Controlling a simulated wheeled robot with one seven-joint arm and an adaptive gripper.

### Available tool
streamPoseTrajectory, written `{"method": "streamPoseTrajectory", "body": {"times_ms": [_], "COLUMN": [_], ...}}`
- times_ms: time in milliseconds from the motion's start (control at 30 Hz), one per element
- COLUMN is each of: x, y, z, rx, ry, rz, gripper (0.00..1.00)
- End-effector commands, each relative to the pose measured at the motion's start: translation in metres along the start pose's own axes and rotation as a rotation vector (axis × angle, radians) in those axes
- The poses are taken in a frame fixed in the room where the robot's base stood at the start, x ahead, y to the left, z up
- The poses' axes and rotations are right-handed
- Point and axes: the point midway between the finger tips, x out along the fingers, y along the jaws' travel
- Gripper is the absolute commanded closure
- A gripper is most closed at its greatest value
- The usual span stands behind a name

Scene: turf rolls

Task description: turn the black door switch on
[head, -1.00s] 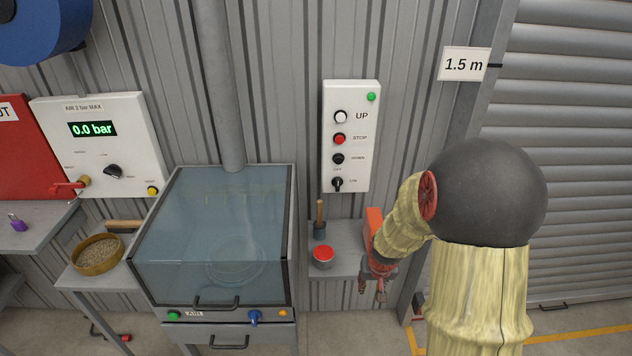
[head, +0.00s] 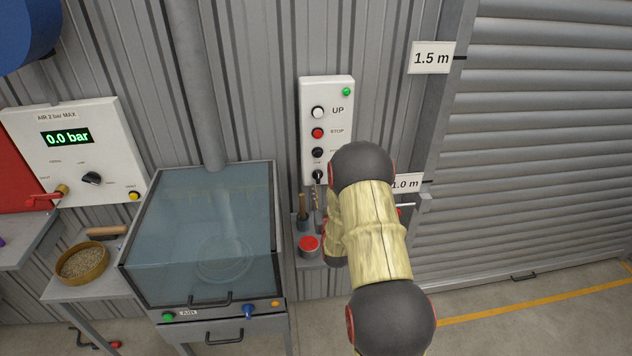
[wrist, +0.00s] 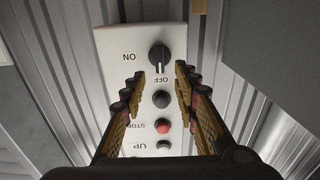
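The black door switch (head: 318,176) is the lowest control on the white panel (head: 313,92) on the corrugated wall. In the wrist view, where the panel appears upside down, the switch (wrist: 159,54) is a round black knob with a pale pointer mark towards OFF; ON is printed to its left. My gripper (wrist: 161,82) is open, with its fingers apart and nothing between them. The knob shows just beyond the fingertips, in line with the gap; I see no contact. In the head view my arm hides most of the gripper.
The panel also has a red STOP button (wrist: 163,126), a black button (wrist: 161,99) and a white UP button (head: 318,112). Below is a small shelf with a red-topped object (head: 308,244). A glass-topped cabinet (head: 205,230) stands left; a roller door (head: 550,150) is right.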

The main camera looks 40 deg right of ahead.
Motion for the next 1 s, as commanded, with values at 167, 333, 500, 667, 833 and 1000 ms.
{"method": "streamPoseTrajectory", "body": {"times_ms": [167,333,500,667,833,1000], "x": [0.023,0.049,0.067,0.074,0.074,0.074], "y": [0.0,0.0,0.0,0.0,0.0,0.0], "z": [0.0,0.001,0.001,0.001,0.001,0.001], "rx": [0.0,0.0,0.0,0.0,0.0,0.0], "ry": [0.001,-0.002,-0.003,-0.002,-0.002,-0.002], "rz": [0.0,0.0,0.0,0.0,0.0,0.0], "gripper": [0.7,0.7,0.7,0.7,0.7,0.77]}}
